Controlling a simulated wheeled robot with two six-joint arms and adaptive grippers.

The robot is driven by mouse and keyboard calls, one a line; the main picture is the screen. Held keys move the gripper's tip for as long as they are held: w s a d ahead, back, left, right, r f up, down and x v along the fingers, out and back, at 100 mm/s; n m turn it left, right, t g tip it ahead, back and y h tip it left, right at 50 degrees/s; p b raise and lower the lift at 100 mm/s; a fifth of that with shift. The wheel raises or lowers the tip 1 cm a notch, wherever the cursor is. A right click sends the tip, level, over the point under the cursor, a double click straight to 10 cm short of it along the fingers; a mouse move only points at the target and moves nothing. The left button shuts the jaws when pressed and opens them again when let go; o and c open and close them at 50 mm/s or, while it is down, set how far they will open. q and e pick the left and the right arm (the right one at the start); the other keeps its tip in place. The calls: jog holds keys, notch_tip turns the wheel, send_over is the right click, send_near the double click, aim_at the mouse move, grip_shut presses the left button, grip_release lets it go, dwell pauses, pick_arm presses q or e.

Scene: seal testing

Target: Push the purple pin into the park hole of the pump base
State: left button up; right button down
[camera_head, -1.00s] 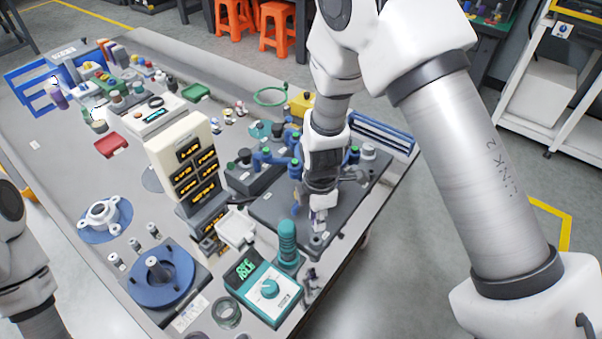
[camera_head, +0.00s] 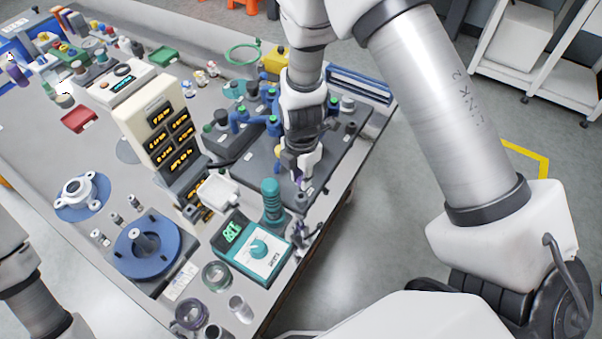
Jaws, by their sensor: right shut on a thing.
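My right gripper (camera_head: 301,176) comes down from above over the front part of the dark pump base (camera_head: 334,160). Its fingers are shut on the purple pin (camera_head: 299,182), of which only a small purple bit shows between the fingertips. A small raised round fitting (camera_head: 300,200) stands at the front corner of the base, just below the fingertips. I cannot tell whether the pin touches it or whether it has the park hole. My left arm shows at the lower left edge; its gripper is out of the picture.
A teal ribbed cylinder (camera_head: 271,200) and a teal meter (camera_head: 252,247) stand close in front of the base. Blue pipework (camera_head: 245,122) rises behind. The table's right edge is near.

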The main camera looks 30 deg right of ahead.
jog(key=shift+w+f, duration=0.1)
jog(key=shift+f, duration=0.05)
jog(key=shift+f+b, duration=1.05)
jog(key=shift+f, duration=0.05)
jog(key=shift+f, duration=0.1)
jog(key=shift+f+b, duration=0.6)
jog(key=shift+b, duration=0.15)
jog(key=shift+f+b, duration=0.95)
jog(key=shift+b, duration=0.05)
dwell(0.5)
jog(key=c, duration=1)
grip_release()
jog(key=shift+o, duration=0.2)
